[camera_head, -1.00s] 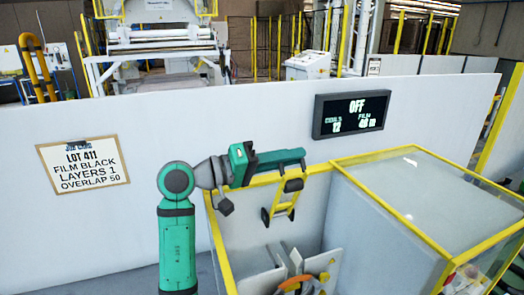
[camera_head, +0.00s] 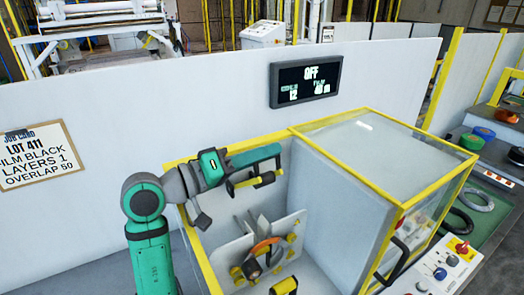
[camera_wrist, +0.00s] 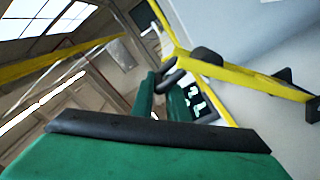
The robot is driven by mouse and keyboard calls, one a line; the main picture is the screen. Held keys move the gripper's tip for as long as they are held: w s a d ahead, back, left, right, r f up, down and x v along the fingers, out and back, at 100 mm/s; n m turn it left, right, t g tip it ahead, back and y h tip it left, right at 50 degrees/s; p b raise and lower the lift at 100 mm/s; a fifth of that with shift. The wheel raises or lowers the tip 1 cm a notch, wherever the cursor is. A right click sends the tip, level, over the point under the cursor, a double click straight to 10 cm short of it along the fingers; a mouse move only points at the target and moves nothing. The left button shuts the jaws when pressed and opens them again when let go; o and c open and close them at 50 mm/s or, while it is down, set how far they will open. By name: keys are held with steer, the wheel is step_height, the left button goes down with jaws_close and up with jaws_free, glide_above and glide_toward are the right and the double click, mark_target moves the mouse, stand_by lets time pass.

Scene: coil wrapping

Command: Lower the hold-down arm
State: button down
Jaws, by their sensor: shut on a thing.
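The hold-down arm (camera_head: 252,181) is a yellow bar with black parts at its ends, inside the yellow-framed machine. In the head view it lies slightly tilted, just under my green gripper (camera_head: 278,153). In the wrist view the yellow bar (camera_wrist: 240,76), with a dark knob on it, runs right from my fingertips (camera_wrist: 166,78). My gripper is shut on the hold-down arm; the exact contact is partly hidden by my fingers. Below, an orange and dark ring-shaped part (camera_head: 264,246) sits at a pale plate (camera_head: 228,242) with yellow rollers, well apart from the bar.
A clear-topped enclosure (camera_head: 372,150) with yellow edges stands right of the work opening. A display (camera_head: 306,81) on the wall reads OFF. A job card (camera_head: 38,155) hangs at left. A control panel (camera_head: 440,268) and dark rings (camera_head: 474,196) are at right.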

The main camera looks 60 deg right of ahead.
steer(key=shift+a+r, duration=0.1)
steer(key=shift+r, duration=0.1)
steer(key=c, duration=1.8)
jaws_free()
steer(key=shift+c, duration=0.2)
steer(key=shift+r, duration=0.2)
steer(key=r, duration=0.3)
steer(key=shift+s+a+r, duration=0.25)
steer(key=shift+r, duration=0.05)
steer(key=s+a+r, duration=0.8)
steer(key=a+r, duration=0.1)
steer(key=a, duration=0.1)
steer(key=shift+s, duration=0.4)
